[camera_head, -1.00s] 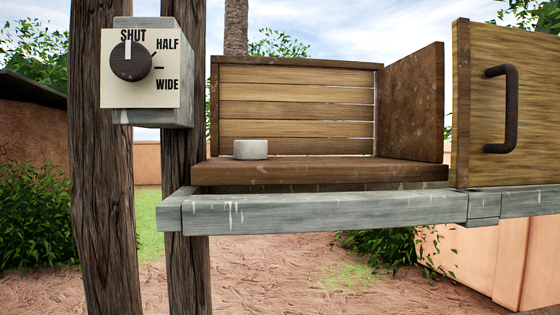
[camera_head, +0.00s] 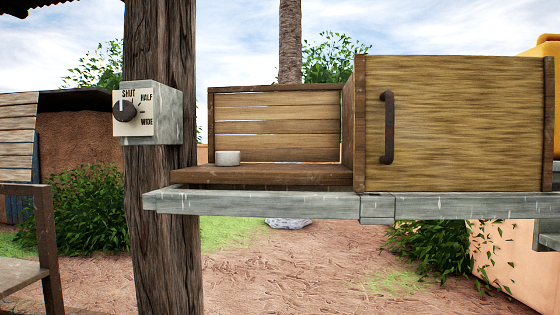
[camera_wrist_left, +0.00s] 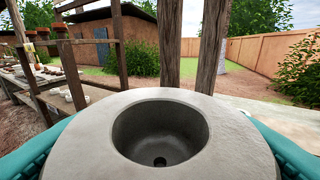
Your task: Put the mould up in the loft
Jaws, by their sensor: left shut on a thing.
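A grey round mould (camera_wrist_left: 85,145) with a deep round hollow and a small dark hole at its bottom fills the lower wrist view. My left gripper (camera_wrist_left: 158,125) is shut on it, its teal fingers at either side. The mould and gripper do not show in the head view. The loft (camera_head: 262,175) is a raised wooden box with a slatted back, its left part open to the front. A plank door (camera_head: 460,125) with a dark handle (camera_head: 388,127) covers its right part. My right gripper is out of view.
A small pale cylinder (camera_head: 228,158) stands at the left of the loft floor. A grey beam (camera_head: 270,203) runs along the front. A thick post (camera_head: 160,235) carries a dial box (camera_head: 150,112), its pointer near SHUT. Loft floor right of the cylinder is clear.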

